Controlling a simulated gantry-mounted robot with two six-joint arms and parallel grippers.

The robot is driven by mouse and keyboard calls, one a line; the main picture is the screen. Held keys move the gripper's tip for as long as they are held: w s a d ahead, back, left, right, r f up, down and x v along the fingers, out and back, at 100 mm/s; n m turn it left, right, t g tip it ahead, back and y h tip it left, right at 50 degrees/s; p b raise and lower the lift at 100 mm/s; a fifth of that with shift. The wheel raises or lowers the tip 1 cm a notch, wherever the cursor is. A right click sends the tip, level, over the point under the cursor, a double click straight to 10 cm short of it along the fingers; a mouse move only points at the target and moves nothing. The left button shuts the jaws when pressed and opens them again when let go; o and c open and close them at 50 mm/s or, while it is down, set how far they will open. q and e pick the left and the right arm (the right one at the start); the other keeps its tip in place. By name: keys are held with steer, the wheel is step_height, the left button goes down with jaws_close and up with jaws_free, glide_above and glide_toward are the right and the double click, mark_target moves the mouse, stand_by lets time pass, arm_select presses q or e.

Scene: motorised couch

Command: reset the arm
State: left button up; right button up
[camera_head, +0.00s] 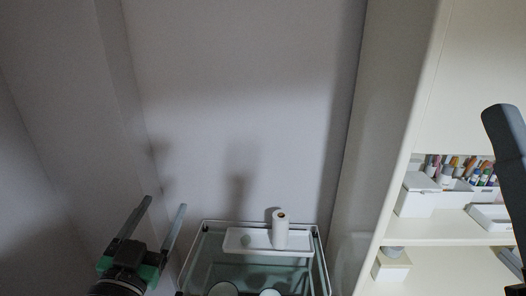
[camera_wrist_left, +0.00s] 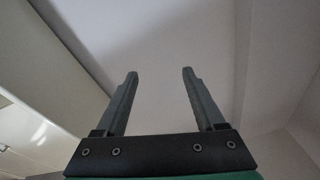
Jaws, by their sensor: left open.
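My left gripper (camera_head: 163,218) is at the lower left of the head view, with its two fingers pointing up and apart. In the left wrist view its fingers (camera_wrist_left: 159,75) stand wide apart with nothing between them, facing bare wall and ceiling. A dark arm part of mine (camera_head: 508,150) shows at the right edge of the head view. The right gripper's fingertips do not show.
A glass-topped trolley (camera_head: 205,245) stands at the bottom centre, right of my left gripper. It bears a white tray (camera_head: 235,241) and a white roll (camera_head: 280,230). A cream cabinet (camera_head: 455,223) on the right holds boxes and pens. The wall (camera_head: 240,110) behind is bare.

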arm_select(q)
steer(key=s+d+r+n+t+h, duration=0.1)
steer(key=s+r+t, duration=0.3)
steer(key=s+r, duration=0.55)
steer(key=s+d+r+n+t, duration=0.1)
steer(key=s+r+t, duration=0.2)
steer(key=s+r, duration=0.65)
step_height(320, 180, up, 18)
steer(key=w+p, duration=0.1)
steer(key=p, duration=1.4)
step_height(320, 180, down, 19)
steer(key=b, duration=1.9)
steer(key=shift+a+f+n+t, duration=0.2)
steer(key=shift+a+n+t, duration=0.1)
steer(key=shift+w, duration=0.1)
step_height(320, 180, down, 24)
steer(key=b, duration=2.4)
steer(key=shift+f, duration=0.15)
